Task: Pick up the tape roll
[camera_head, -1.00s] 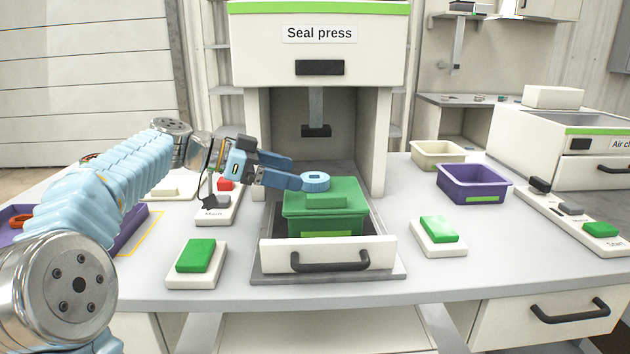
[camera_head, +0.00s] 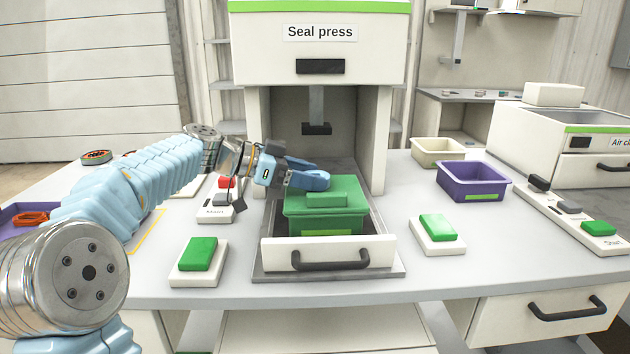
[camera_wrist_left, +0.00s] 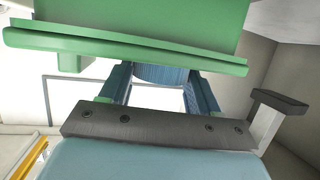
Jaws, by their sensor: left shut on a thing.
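The tape roll (camera_wrist_left: 160,73) is blue with a ribbed side. In the left wrist view it sits between the two fingers of my left gripper (camera_wrist_left: 160,88). In the head view my left gripper (camera_head: 312,180) is shut on it at the back left of the green box's top, and the fingers mostly hide the roll. The green lidded box (camera_head: 320,213) stands in the open drawer (camera_head: 280,258) of the seal press (camera_head: 318,60). I cannot tell whether the roll still touches the lid. My right gripper is not in view.
Green buttons on white bases stand left (camera_head: 199,254) and right (camera_head: 438,227) of the drawer. A purple bin (camera_head: 473,183) and a cream bin (camera_head: 437,150) stand at the right. The press housing rises close behind my gripper. The table between drawer and right button is clear.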

